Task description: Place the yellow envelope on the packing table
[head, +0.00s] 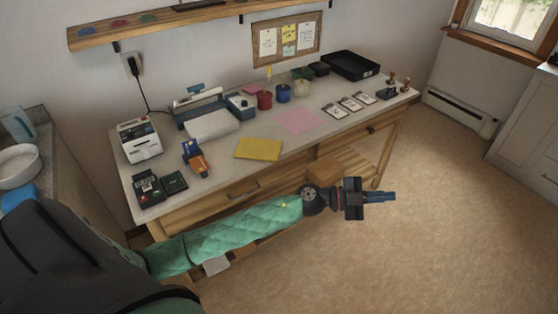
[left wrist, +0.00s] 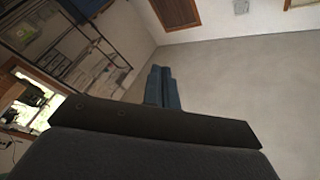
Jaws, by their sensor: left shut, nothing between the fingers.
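The yellow envelope (head: 258,149) lies flat on the light top of the packing table (head: 228,165), near the front edge at its middle. My left gripper (head: 394,197) is shut and empty. It hangs in front of the table, over the floor, to the right of the envelope and well apart from it. My left arm, in a green quilted sleeve, crosses in front of the table's drawers. In the left wrist view the shut fingers (left wrist: 162,88) point toward the bare wall or floor, with nothing held. My right gripper is not in view.
A tape dispenser (head: 195,158), a label printer (head: 140,141) and a pink sheet (head: 299,121) are on the table. Several cards, cups and a black tray (head: 351,65) stand farther right and back. The floor (head: 430,240) at right is clear.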

